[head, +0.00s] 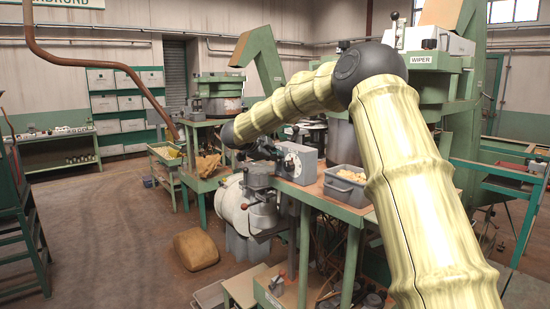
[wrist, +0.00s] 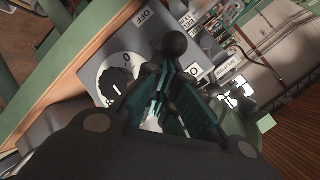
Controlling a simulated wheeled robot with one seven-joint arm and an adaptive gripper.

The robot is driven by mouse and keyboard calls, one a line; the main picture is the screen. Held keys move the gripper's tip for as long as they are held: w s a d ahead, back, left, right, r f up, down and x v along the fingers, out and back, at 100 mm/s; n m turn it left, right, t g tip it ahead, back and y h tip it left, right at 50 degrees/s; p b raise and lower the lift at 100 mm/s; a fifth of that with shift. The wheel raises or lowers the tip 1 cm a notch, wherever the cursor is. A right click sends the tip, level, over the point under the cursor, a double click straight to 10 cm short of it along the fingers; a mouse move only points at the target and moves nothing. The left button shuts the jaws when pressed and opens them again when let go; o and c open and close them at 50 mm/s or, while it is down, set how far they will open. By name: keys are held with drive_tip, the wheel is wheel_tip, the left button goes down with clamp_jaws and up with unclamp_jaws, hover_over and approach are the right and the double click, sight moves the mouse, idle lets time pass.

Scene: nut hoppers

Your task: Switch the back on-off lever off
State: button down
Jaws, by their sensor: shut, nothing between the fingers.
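In the wrist view a dark ball-ended lever (wrist: 173,42) stands in front of a grey control panel (wrist: 97,62), just beyond my fingertips. An OFF label shows at the panel's upper edge, left of the ball. I cannot tell whether the fingers touch the lever, and its lower part is hidden by them. My gripper (wrist: 167,78) is shut and empty, its teal-lined fingers together. In the head view my gripper (head: 268,150) is at the left side of the grey control box (head: 300,163); its fingertips are small and dark there.
A round dial (wrist: 118,84) marked 0 is on the panel, left of the fingers. A grey bin (head: 344,187) of pale pieces stands on the green-edged bench (head: 325,200), right of the box. A white rounded machine (head: 240,207) is below my gripper. Open floor lies left.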

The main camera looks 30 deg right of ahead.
drive_tip(key=shift+a+f+h+b, duration=0.15)
drive_tip(key=shift+f+h+b, duration=0.1)
drive_tip(key=shift+h+b, duration=0.25)
drive_tip(key=s+a+f+h+b, duration=0.1)
drive_tip(key=s+a+h+b, duration=0.1)
drive_tip(key=a+b, duration=0.3)
drive_tip(key=s+a+f+t+h+b, duration=0.1)
drive_tip(key=s+a+f+h+b, duration=0.1)
drive_tip(key=s+a+b, duration=0.2)
drive_tip(key=shift+a+n+b, duration=0.4)
drive_tip(key=shift+a, duration=0.6)
